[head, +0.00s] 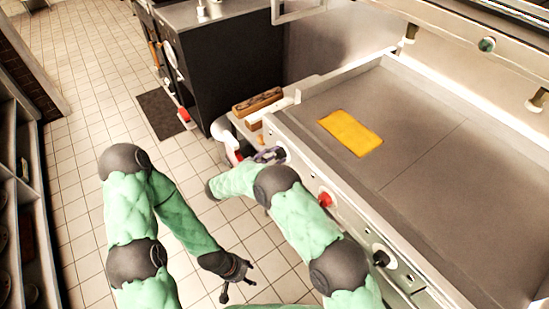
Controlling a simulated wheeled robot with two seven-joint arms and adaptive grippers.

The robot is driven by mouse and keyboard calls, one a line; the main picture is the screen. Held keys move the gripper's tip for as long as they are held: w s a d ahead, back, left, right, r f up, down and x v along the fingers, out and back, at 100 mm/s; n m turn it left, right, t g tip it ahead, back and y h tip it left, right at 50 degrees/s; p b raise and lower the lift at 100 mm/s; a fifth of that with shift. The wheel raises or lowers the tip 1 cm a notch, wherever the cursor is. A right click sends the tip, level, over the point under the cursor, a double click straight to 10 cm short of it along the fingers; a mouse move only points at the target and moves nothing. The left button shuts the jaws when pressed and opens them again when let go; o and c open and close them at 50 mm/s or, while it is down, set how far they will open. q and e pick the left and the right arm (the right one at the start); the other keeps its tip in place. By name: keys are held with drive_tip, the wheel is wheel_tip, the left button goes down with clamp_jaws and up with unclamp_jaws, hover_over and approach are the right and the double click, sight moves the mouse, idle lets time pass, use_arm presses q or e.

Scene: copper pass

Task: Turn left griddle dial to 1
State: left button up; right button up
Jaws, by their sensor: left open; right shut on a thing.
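The griddle (440,125) is a flat grey plate on the right, with a front panel facing my arms. The left griddle dial (280,155) is a dark knob at the panel's left end. My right gripper (272,155) is at this dial and shut on it; its fingers are small and partly hidden by my own arm. The dial's markings and pointer are too small to read. My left gripper (238,284) hangs open and empty over the floor, apart from the griddle.
A red knob (325,199) and another dark dial (381,258) sit further right on the panel. A yellow sheet (350,133) lies on the griddle. A wooden block (257,102) lies left of it. Tiled floor (95,90) is open at left; shelves (22,190) stand at far left.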

drive_tip(key=shift+m+b, duration=2.2)
drive_tip(key=shift+m, duration=1.9)
drive_tip(key=o, duration=1.2)
drive_tip(key=shift+c, duration=0.2)
drive_tip(key=v, duration=0.7)
drive_tip(key=shift+a, duration=0.2)
